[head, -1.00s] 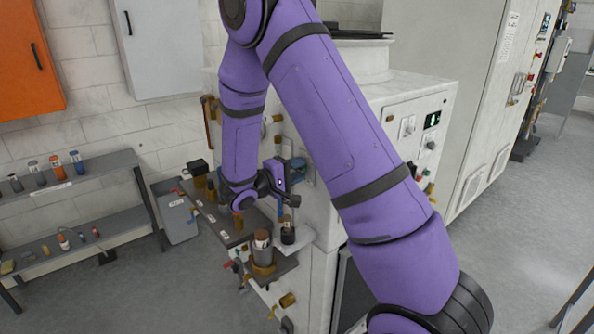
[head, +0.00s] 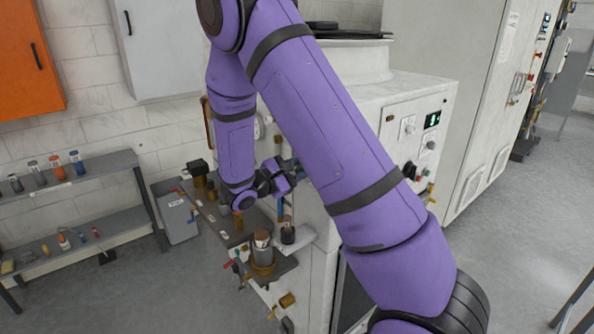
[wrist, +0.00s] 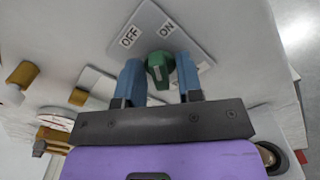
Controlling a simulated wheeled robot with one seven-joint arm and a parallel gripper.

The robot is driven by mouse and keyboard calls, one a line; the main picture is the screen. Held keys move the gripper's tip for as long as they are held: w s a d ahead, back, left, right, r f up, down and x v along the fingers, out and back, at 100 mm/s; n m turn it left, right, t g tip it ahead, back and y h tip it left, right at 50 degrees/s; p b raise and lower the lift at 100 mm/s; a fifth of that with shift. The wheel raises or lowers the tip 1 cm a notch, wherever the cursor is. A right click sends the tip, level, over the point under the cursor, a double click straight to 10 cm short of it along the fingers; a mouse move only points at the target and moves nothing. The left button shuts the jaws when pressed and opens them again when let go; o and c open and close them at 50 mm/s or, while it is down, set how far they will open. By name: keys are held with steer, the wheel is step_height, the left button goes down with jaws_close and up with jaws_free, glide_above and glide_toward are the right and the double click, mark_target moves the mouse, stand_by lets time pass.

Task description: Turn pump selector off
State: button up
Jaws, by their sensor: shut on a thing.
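The pump selector is a green knob (wrist: 160,68) on a light grey plate (wrist: 190,38) in the wrist view. The plate has an OFF label (wrist: 129,36) at upper left of the knob and an ON label (wrist: 167,28) at upper right. My gripper (wrist: 159,66) has its two blue fingers on either side of the knob and is shut on it. A pale mark shows on the knob, but I cannot tell clearly which label it points to. In the head view my gripper (head: 294,168) is at the side of the white machine, and my arm hides the knob.
The white machine (head: 400,95) stands behind my arm, with a control panel (head: 416,135) on its right face. Below the gripper, a dark shelf (head: 222,220) and small ledges hold jars and fittings. A grey rack (head: 75,190) with bottles stands at left.

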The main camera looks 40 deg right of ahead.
steer(key=shift+n, duration=3.6)
steer(key=o, duration=0.6)
steer(key=shift+a, duration=0.15)
steer(key=a, duration=1)
steer(key=shift+s+a, duration=0.2)
steer(key=shift+a, duration=0.1)
